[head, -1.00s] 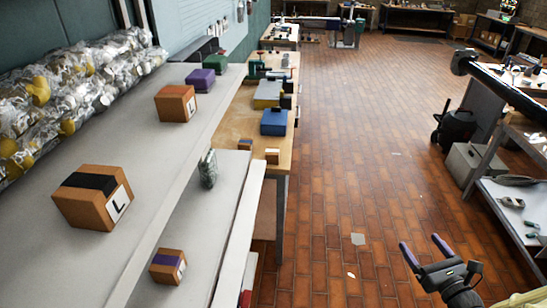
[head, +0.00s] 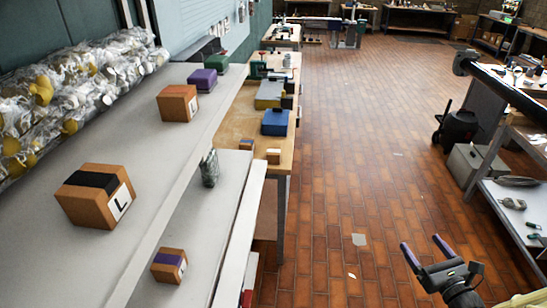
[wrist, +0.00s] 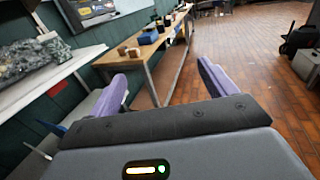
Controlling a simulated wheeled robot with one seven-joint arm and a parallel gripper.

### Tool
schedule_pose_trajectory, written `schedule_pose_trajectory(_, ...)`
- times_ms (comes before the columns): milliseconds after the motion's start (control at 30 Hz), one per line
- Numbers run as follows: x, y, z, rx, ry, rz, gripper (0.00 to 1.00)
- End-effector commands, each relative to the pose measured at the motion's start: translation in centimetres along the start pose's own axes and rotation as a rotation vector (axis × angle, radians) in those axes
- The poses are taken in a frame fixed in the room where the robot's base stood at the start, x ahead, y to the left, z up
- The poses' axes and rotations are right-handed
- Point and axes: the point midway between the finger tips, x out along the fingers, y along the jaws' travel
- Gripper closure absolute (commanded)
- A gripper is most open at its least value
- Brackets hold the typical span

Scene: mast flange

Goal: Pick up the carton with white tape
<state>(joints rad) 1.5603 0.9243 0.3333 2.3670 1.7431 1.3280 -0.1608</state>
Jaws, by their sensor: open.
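A small brown carton with what looks like white tape (head: 273,156) stands on the near end of the wooden workbench (head: 236,124). A small carton with a dark blue band (head: 245,144) stands just left of it. In the wrist view, two small cartons sit on the bench's near end, and the nearer right one (wrist: 134,53) may be the white-taped one; its tape is too small to tell. My gripper (head: 421,243) is open and empty, over the tiled floor right of the bench and well apart from the cartons. Its purple fingers frame the wrist view (wrist: 162,76).
A purple-taped carton (head: 168,268) is on the lower shelf. The floor aisle (head: 345,130) is mostly clear.

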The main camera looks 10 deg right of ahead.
Motion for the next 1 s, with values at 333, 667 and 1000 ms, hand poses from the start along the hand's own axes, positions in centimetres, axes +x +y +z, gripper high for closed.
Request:
schedule_pose_trajectory(333, 3.3, 8.9, 0.4, -0.142, 0.125, 0.386, 0.17)
schedule_pose_trajectory(667, 1.8, 22.2, -0.6, -0.544, 0.34, 1.071, 0.17)
schedule_pose_trajectory(1000, -2.1, 26.9, -1.0, -1.149, 0.444, 1.619, 0.17)
